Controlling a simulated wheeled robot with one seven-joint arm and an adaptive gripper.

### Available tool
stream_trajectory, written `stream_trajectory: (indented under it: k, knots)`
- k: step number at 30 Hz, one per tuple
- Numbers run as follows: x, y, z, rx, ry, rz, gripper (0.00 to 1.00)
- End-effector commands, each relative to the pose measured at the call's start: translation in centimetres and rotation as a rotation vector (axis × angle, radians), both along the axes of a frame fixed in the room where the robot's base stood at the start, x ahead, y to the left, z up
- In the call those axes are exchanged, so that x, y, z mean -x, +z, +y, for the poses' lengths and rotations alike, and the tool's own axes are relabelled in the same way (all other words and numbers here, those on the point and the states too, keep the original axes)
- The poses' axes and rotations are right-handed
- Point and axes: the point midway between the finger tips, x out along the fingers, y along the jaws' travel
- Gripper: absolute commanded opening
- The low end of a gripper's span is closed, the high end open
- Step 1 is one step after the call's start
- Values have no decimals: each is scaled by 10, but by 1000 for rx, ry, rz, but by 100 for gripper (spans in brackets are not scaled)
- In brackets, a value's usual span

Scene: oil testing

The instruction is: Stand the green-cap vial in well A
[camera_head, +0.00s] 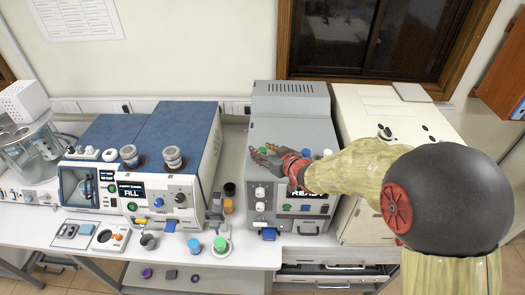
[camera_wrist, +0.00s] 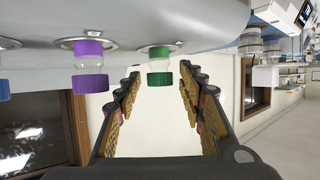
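In the wrist view, which looks upside down, a clear vial with a green cap (camera_wrist: 160,80) stands at a metal-ringed spot on a grey surface. My gripper (camera_wrist: 160,72) is open, with its two fingers on either side of the cap and visible gaps. In the head view my gripper (camera_head: 262,156) is over the top of the grey machine (camera_head: 290,104), and a green cap (camera_head: 263,150) shows at its fingertips. Well A cannot be told by any marking.
A purple-cap vial (camera_wrist: 90,82) stands close beside the green one, and a blue cap (camera_wrist: 3,90) lies beyond it. On the bench, a green-topped item (camera_head: 220,243) and a blue-topped item (camera_head: 194,245) stand before the blue machines (camera_head: 185,125). A cream machine (camera_head: 395,110) is at the right.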

Motion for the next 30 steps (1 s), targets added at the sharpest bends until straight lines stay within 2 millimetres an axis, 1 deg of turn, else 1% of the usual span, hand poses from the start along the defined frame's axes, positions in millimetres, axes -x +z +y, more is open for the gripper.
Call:
stream_trajectory:
  k: [5, 12, 16, 21, 27, 29, 30]
  knots:
    - [23, 12, -16, 1, -2, -3, 40]
    - [62, 32, -40, 0, -2, -4, 40]
    - [78, 39, -50, 1, -1, -2, 40]
    - [89, 43, -56, 0, -1, 0, 40]
    - [92, 45, -58, 3, -4, -1, 40]
    - [91, 49, -63, 14, -22, -3, 40]
    - [90, 54, -70, 28, -47, -4, 40]
